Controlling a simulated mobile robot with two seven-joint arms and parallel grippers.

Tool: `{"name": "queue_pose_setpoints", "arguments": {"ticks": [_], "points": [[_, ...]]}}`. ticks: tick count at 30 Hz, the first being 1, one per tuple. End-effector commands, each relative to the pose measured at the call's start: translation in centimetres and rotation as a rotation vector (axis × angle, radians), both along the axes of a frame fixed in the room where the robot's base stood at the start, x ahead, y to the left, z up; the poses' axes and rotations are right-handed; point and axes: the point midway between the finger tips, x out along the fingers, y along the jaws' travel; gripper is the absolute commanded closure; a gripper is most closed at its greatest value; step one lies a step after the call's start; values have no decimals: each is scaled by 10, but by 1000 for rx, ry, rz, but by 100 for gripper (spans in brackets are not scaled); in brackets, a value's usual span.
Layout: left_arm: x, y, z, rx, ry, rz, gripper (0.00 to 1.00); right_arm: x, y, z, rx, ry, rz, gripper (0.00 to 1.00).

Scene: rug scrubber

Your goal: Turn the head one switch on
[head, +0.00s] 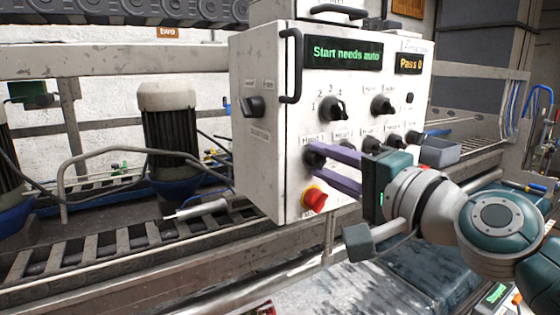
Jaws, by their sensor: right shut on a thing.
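The white control box (268,140) stands in the middle of the head view, with its labelled front turned to the right. The head one switch (311,156) is a dark knob under the "Head 1" label, at the left end of the lower row. My right gripper (316,159) reaches in from the right with its purple fingers around this knob, shut on it. The fingers partly hide the knob, so its exact angle is hard to tell. My left gripper is not in view.
The box's display (344,53) reads "Start needs auto"; a smaller display (409,64) shows the pass. Other black knobs sit close to the right. A red stop knob (314,199) is just below the fingers. A handle (291,66) sticks out at the left edge.

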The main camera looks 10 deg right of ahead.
Motion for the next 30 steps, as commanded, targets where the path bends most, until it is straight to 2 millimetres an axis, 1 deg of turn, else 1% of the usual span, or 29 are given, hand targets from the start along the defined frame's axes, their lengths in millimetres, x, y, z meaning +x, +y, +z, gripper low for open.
{"name": "queue_pose_setpoints", "arguments": {"ticks": [13,14,15,21,30], "points": [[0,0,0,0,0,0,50,0,0,0,13,5,-1,100],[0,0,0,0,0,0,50,0,0,0,13,5,0,62],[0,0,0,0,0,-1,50,0,0,0,12,4,-1,58],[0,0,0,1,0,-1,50,0,0,0,10,4,0,36],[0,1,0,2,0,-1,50,-3,-1,0,9,3,0,36]]}}
